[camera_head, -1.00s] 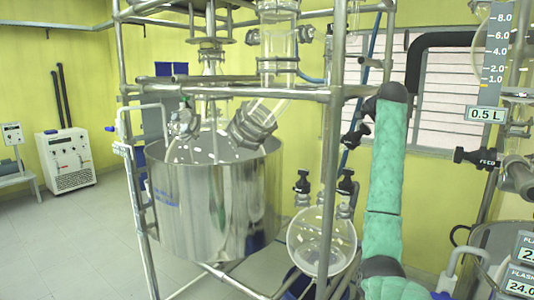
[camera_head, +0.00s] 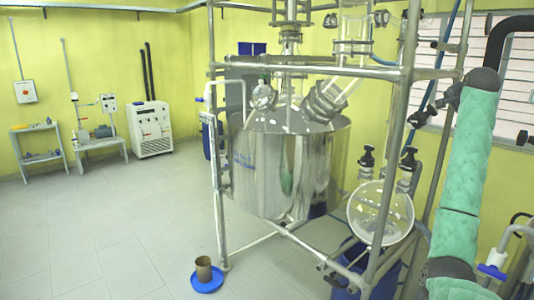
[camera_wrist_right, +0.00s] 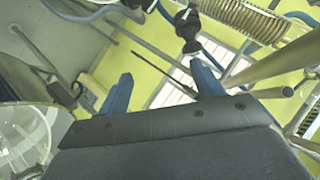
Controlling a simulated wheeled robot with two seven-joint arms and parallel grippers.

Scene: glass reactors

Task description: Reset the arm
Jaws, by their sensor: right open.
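My right gripper (camera_wrist_right: 163,80) shows in the right wrist view. Its two blue fingers stand apart, with nothing held between them. Behind the fingers are a black valve knob (camera_wrist_right: 187,22), a coiled metal tube (camera_wrist_right: 243,16) and slanted metal bars, so the hand is close to the reactor's pipework. A glass vessel (camera_wrist_right: 25,140) is at the lower left of that view. I cannot clearly make out the right gripper in the head view. My left gripper is not in view.
The steel vessel (camera_head: 285,175) stands inside a metal pipe frame (camera_head: 222,190). A round flask (camera_head: 380,213) and green padded pipe (camera_head: 468,165) are at right. A brown beaker (camera_head: 203,268) stands on a blue dish (camera_head: 207,283). The tiled floor (camera_head: 110,230) at left is clear.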

